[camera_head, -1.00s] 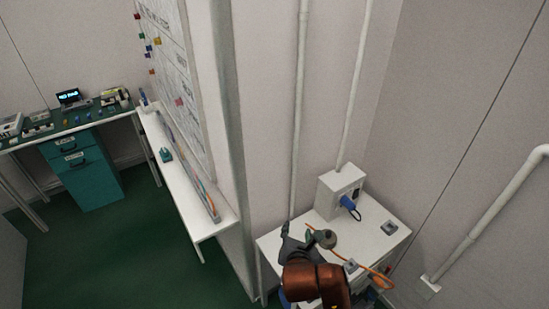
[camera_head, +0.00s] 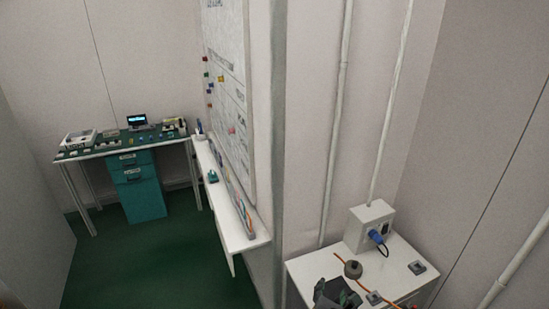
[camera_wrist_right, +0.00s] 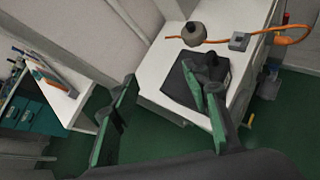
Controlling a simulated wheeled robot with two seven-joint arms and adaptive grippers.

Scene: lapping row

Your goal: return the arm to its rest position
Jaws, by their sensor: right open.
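The right finger overlaps a black object (camera_wrist_right: 178,82) on the white tabletop; the left finger is over the green floor. Most of my right arm is below the head picture. My left gripper is in neither view.
On the table are a round grey-brown piece (camera_head: 353,269), an orange cable (camera_head: 375,279), small grey blocks (camera_head: 417,267) and a socket box (camera_head: 368,222) with a blue plug (camera_head: 376,237). A narrow white shelf (camera_head: 228,217) and a teal-drawer bench (camera_head: 137,187) stand left. Green floor (camera_head: 165,255) is open.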

